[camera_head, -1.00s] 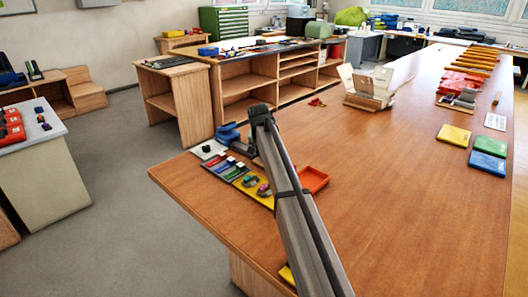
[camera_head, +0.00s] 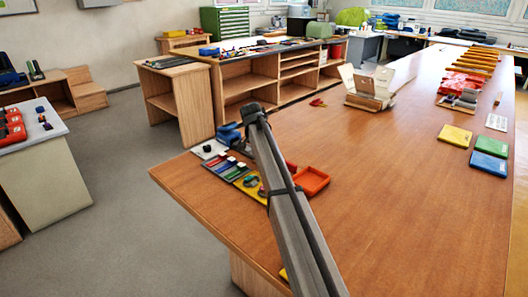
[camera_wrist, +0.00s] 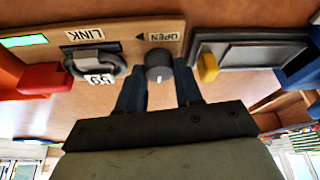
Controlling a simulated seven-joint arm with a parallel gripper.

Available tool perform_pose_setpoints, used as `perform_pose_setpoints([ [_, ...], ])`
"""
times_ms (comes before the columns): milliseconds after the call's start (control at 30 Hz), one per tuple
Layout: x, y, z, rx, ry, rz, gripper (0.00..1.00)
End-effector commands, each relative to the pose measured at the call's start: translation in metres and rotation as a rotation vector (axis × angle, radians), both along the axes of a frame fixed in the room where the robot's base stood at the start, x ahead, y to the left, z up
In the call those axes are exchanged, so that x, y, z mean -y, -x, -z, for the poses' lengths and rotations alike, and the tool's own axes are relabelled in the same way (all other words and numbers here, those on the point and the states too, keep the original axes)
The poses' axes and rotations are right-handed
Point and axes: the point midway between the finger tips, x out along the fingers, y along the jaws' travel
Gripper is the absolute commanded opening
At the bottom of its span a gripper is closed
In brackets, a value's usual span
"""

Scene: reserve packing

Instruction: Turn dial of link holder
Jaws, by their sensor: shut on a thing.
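In the wrist view the link holder is a tan wooden panel (camera_wrist: 125,30) with upside-down labels LINK and OPEN and a small arrow by OPEN. Its dial (camera_wrist: 158,62) is a dark grey round knob with a light mark on the side facing me. My gripper (camera_wrist: 160,82) has a blue finger on either side of the dial and is shut on it. A grey metal link (camera_wrist: 92,58) with a numbered white tag sits left of the dial, beneath the LINK label. In the head view my arm hides most of the gripper, and the dial cannot be made out.
In the wrist view a red block (camera_wrist: 42,80) lies left, a yellow piece (camera_wrist: 208,67) right of the dial, and a grey framed recess (camera_wrist: 250,52) beyond it. In the head view an orange tray (camera_head: 313,181) stands right of my arm; the table's middle is clear.

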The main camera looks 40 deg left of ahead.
Motion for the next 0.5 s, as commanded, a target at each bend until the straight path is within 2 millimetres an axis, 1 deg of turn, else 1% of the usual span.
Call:
perform_pose_setpoints([
  [167,0.0001,0.0003,-0.0001,-0.001,0.001,-0.001,0.04],
  [200,0.0001,0.0003,-0.0001,-0.001,0.000,-0.001,0.39],
  [433,0.0001,0.0002,0.0000,-0.001,0.001,-0.001,0.60],
  [500,0.0003,0.0001,0.0001,-0.001,0.001,-0.001,0.60],
])
